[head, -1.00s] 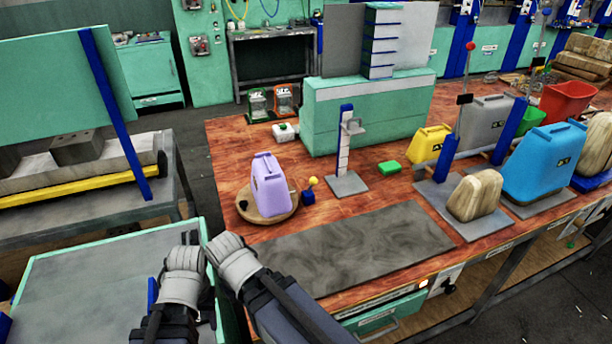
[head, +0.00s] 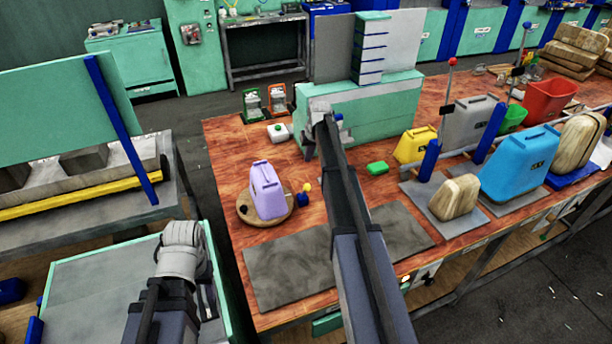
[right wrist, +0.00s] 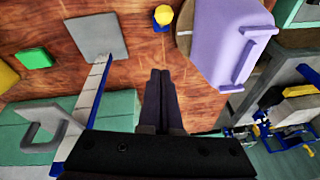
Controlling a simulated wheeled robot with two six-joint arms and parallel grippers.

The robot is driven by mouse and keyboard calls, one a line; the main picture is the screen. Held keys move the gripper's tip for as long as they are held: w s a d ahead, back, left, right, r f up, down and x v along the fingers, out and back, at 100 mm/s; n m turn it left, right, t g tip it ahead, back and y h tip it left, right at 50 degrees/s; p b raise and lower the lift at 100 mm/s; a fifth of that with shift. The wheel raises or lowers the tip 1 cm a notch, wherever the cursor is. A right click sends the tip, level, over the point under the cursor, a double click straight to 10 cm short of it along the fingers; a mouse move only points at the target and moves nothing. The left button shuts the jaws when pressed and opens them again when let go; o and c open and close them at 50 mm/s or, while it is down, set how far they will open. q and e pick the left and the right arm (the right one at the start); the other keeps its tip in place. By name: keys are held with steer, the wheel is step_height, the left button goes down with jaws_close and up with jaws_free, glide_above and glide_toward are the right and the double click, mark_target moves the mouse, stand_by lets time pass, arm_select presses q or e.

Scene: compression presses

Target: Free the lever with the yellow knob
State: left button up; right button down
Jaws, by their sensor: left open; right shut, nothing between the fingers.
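The yellow knob (head: 307,186) sits by a small blue block (head: 301,198), just right of the purple jug (head: 267,189). The jug stands on a round wooden board (head: 247,212). The knob (right wrist: 163,15) also shows at the top of the right wrist view, apart from the jug (right wrist: 222,35). My right gripper (head: 324,118) is raised near the green box behind the knob. Its fingers (right wrist: 160,75) are shut and empty over the table in the right wrist view. My left gripper (head: 185,228) is over the green-edged surface at left; its fingers are hardly visible.
A green block (head: 377,168) lies right of my arm. A grey mat (head: 275,270) is at the front. Several jugs stand at right.

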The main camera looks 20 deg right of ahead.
steer(key=shift+f, duration=0.1)
stand_by(0.3)
step_height(320, 180, down, 11)
steer(key=a+b, duration=0.1)
steer(key=b, duration=1)
steer(key=shift+s+f+b, duration=0.2)
steer(key=shift+s+b, duration=0.05)
steer(key=shift+b, duration=0.05)
steer(key=shift+a, duration=0.1)
